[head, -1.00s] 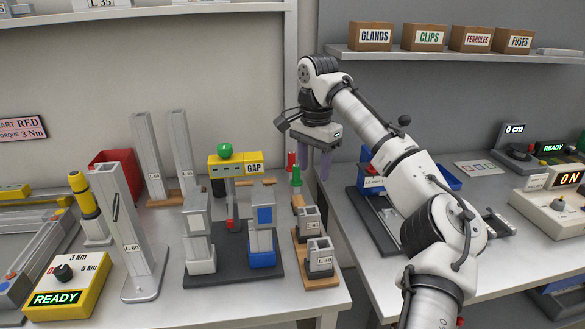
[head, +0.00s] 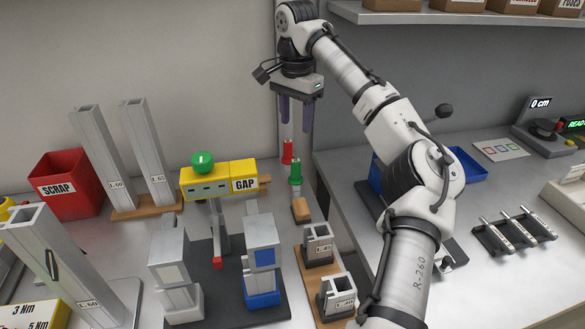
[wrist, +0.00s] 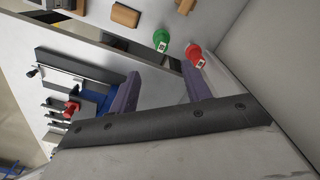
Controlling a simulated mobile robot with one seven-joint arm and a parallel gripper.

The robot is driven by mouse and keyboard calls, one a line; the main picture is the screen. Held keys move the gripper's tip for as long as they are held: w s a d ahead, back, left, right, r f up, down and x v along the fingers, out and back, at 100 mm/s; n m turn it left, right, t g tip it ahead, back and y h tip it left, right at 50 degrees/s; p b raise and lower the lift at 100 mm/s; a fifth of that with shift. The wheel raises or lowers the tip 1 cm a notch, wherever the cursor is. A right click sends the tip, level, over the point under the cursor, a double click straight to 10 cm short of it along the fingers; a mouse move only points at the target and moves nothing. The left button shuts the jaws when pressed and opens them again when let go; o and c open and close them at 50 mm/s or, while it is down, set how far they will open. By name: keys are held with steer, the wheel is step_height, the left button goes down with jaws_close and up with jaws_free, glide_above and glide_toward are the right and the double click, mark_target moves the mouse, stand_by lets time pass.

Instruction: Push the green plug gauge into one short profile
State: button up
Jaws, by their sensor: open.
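The green plug gauge (head: 295,174) stands upright near the right edge of the left bench, just in front of the red plug gauge (head: 287,152). Two short profiles, the rear one (head: 318,246) and the front one (head: 337,297), sit on a wooden board nearer me. My gripper (head: 297,122) is open and empty, pointing down, its purple fingers above and behind the gauges in the head view. In the wrist view, the green gauge (wrist: 161,40) and red gauge (wrist: 195,53) lie beyond the open fingertips (wrist: 162,72). Neither gauge is held.
A yellow GAP fixture (head: 215,180) with a green ball stands left of the short profiles. Tall profiles (head: 100,150), a red SCRAP bin (head: 70,185) and a small wooden block (head: 301,209) share the bench. A gap separates it from the right bench.

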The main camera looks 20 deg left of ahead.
mark_target(296, 160)
step_height(296, 160, down, 8)
steer(key=shift+s+d+r+p, duration=0.1)
steer(key=shift+p, duration=0.3)
steer(key=shift+w+f+p, duration=0.15)
steer(key=shift+f+p, duration=0.35)
steer(key=shift+f, duration=0.95)
steer(key=shift+w+f+p, duration=0.15)
steer(key=shift+f+p, duration=0.3)
steer(key=shift+f, duration=1)
jaws_close()
